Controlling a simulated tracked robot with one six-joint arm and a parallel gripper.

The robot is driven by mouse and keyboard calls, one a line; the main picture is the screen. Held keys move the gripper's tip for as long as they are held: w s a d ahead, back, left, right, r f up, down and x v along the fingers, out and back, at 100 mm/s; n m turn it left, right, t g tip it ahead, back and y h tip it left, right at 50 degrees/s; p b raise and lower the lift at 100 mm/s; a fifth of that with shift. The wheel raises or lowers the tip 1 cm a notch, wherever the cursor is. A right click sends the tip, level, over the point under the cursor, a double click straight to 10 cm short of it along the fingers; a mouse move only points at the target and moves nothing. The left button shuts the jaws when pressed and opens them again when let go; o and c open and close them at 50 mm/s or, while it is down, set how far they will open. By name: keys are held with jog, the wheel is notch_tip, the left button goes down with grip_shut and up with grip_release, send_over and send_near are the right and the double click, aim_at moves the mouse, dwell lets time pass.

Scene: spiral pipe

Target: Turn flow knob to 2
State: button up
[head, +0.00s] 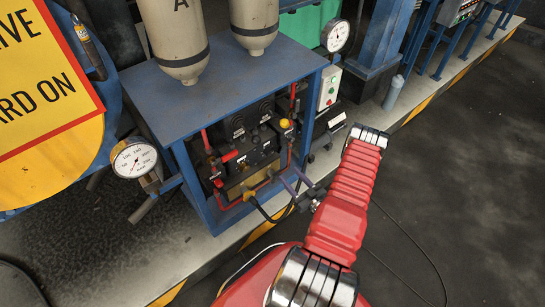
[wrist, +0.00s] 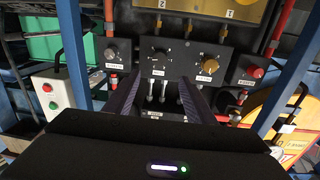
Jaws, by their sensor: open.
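The dark control panel (head: 252,150) sits inside a blue frame in the head view. In the wrist view it carries a grey knob (wrist: 111,53), a black knob (wrist: 160,56), a brass-yellow knob (wrist: 209,66) and a red knob (wrist: 256,72) in a row. Their labels are too small to read surely, so I cannot tell which is the flow knob. My gripper (wrist: 158,88) is open and empty. Its two dark fingers point at the panel, with the black knob just beyond the gap.
The blue frame (head: 206,203) has posts on both sides of the panel. Red pipes (head: 232,201) and hoses run close to it. A pressure gauge (head: 134,160) stands left, and a button box (head: 328,88) right. Open floor lies at the right.

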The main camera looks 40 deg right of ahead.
aim_at(270, 154)
jog(key=w, duration=0.4)
jog(key=w+d, duration=0.1)
jog(key=w, duration=0.8)
jog(key=shift+w+d, duration=0.2)
jog(key=shift+w, duration=0.15)
jog(key=shift+c, duration=0.3)
jog(key=c, duration=1)
